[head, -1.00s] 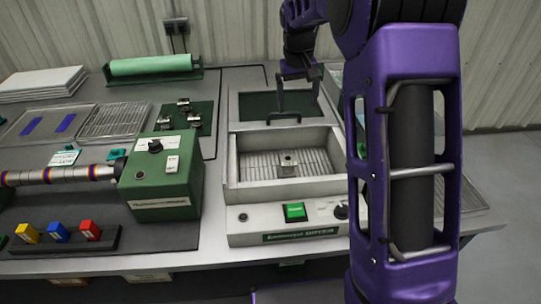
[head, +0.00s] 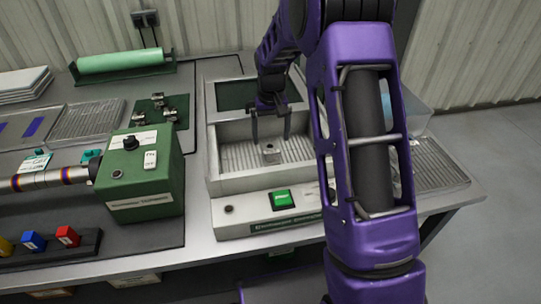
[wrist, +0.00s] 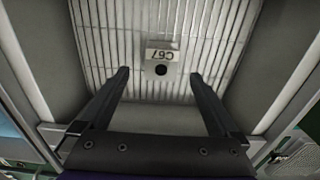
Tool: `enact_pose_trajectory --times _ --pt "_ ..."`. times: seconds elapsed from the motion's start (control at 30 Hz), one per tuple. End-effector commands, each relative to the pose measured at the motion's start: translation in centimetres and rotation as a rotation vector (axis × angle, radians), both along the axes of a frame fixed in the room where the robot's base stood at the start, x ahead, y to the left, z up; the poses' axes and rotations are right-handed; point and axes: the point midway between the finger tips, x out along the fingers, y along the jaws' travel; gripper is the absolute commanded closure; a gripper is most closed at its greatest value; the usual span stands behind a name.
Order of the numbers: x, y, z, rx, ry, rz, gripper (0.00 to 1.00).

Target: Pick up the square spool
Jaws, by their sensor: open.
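The square spool (head: 269,152), a small metal piece with a square top, stands on the ribbed floor of the open dryer tray (head: 225,165). In the wrist view the spool (wrist: 160,56) shows from above as a pale plate marked C67 with a dark round hole, and its outline blends into the ribs. My gripper (head: 270,138) is open and empty over the tray, its fingers pointing down just behind and above the spool. In the wrist view my gripper (wrist: 160,78) has its fingertips spread left and right of the spool, with clear gaps.
The tray walls surround my fingers closely. A green control box (head: 140,185) stands to the left. Similar metal pieces (head: 155,108) lie on a green mat behind it. A green roll (head: 122,60) lies at the back. A ribbed clear tray (head: 440,170) is at the right.

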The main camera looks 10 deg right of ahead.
Motion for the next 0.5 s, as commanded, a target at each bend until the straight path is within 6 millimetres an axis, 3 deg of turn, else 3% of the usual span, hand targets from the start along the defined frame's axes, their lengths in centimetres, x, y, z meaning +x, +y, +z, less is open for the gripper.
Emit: enact_pose_trajectory --times 0.5 --pt "-0.2 0.2 -5.3 -0.001 0.0 0.001 0.03"
